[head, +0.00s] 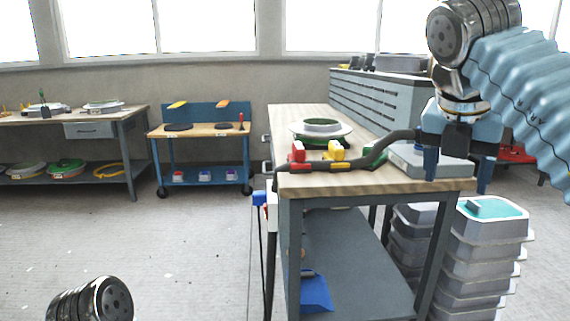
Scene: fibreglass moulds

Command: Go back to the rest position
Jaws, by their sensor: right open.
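My right gripper (459,174) is open, fingers pointing down, at the right front end of the wooden-topped workbench (300,184). It shows in front of a grey mould (408,158) on the bench; I cannot tell whether it touches it. Nothing shows between its fingers. My right arm comes in from the upper right in a light-blue ribbed sleeve. Of my left arm only a dark joint shows at the bottom left; its gripper is out of view.
Stacked grey tubs (485,250) stand right of the bench. A blue cart (202,142) stands behind. The floor at left is open.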

